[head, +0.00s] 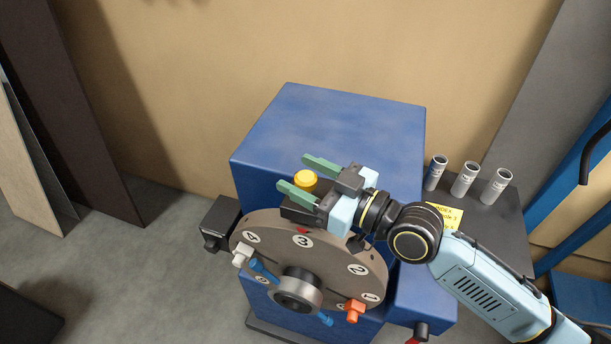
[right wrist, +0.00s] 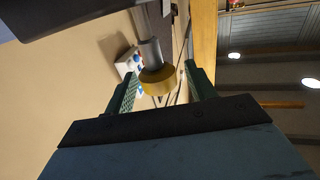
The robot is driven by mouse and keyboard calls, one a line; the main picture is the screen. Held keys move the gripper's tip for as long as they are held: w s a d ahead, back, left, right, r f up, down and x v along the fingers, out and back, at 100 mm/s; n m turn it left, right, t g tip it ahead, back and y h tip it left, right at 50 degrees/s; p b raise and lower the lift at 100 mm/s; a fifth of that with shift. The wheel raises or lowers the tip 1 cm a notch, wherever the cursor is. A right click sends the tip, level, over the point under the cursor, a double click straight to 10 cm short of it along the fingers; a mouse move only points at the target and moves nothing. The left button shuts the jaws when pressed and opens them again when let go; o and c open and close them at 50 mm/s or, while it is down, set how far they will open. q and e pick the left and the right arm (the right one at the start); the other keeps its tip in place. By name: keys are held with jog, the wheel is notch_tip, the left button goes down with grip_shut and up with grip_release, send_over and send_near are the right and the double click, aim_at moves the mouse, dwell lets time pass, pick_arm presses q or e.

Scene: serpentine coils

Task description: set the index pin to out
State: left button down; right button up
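A yellow knob (head: 305,180), apparently the index pin's head, sits above the upper rim of a round numbered plate (head: 330,254). It also shows in the right wrist view (right wrist: 158,82), on a grey shaft. My right gripper (head: 293,172) is open, one green finger on each side of the knob. In the right wrist view the gripper (right wrist: 162,72) shows a gap at the right finger; the left finger is very close to the knob, and I cannot tell if it touches. The knob's base is partly hidden by the gripper. My left gripper is out of view.
The plate is on a blue cabinet (head: 325,120) and carries a hub with blue handles (head: 298,288), a white clamp (head: 243,254) and an orange clamp (head: 353,310). Grey cylinders (head: 464,179) stand on a dark surface at right. A dark box (head: 218,224) sticks out at left.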

jog(key=shift+f, duration=0.15)
jog(key=shift+s+d, duration=0.25)
jog(key=shift+d, duration=0.25)
jog(key=b+v, duration=0.3)
jog(key=v, duration=0.9)
jog(key=shift+b, duration=0.35)
jog(key=shift+s+d, duration=0.1)
